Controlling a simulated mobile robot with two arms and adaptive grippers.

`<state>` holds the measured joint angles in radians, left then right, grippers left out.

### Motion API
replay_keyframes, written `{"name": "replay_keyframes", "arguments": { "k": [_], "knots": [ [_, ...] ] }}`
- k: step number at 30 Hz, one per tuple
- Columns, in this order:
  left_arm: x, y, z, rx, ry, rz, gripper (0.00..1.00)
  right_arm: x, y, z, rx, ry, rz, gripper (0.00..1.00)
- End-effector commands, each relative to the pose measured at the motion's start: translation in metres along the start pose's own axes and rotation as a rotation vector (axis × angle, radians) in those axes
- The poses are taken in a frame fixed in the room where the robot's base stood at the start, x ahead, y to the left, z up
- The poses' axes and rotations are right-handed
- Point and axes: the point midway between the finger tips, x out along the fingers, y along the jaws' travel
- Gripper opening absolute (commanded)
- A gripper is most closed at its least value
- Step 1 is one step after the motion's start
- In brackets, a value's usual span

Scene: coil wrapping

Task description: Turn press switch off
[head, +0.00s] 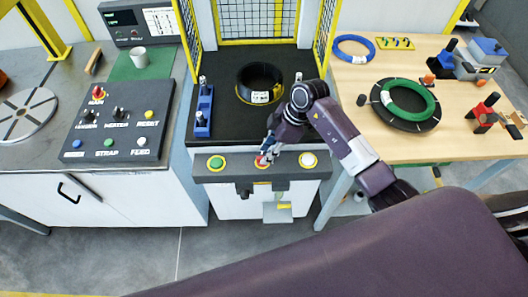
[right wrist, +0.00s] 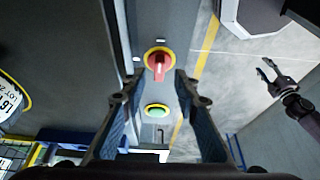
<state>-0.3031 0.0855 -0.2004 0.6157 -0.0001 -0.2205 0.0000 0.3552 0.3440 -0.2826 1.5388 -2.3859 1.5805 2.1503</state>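The press switch is a red rotary knob on a yellow ring (right wrist: 159,65), on the grey front panel of the press. In the head view the red knob (head: 262,161) sits between a green and a white button, partly hidden by my right gripper (head: 266,153). In the right wrist view my right gripper's (right wrist: 159,80) two fingers are spread, one on each side of the knob's line, with nothing between them. I cannot tell whether they touch it. A gripper, apparently my left one (right wrist: 272,73), shows far off at the upper right with its fingers apart.
A green button (head: 216,162) and a white button (head: 308,160) flank the knob. A black coil (head: 260,83) lies on the press bed behind the panel. A control console (head: 120,120) stands left; a wooden table (head: 455,145) with coils and tools stands right.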

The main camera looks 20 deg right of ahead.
Motion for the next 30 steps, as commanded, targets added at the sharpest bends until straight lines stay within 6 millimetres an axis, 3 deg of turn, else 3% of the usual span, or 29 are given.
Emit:
{"name": "replay_keyframes", "arguments": {
  "k": [6, 15, 23, 30],
  "knots": [
    [-0.004, 0.001, -0.001, -0.001, 0.001, 0.001, 0.40, 0.021, 0.000, 0.000, 0.001, 0.001, 0.000, 0.28],
    [-0.004, 0.005, -0.006, -0.004, 0.009, 0.006, 0.40, 0.024, 0.000, 0.000, 0.000, 0.001, 0.000, 0.28],
    [-0.004, 0.005, -0.008, -0.004, 0.012, 0.006, 0.40, 0.024, 0.000, 0.000, 0.000, 0.001, 0.000, 0.01],
    [-0.004, 0.005, -0.008, -0.004, 0.012, 0.006, 0.40, 0.024, 0.000, 0.000, -0.003, 0.001, 0.000, 0.00]
  ]
}}
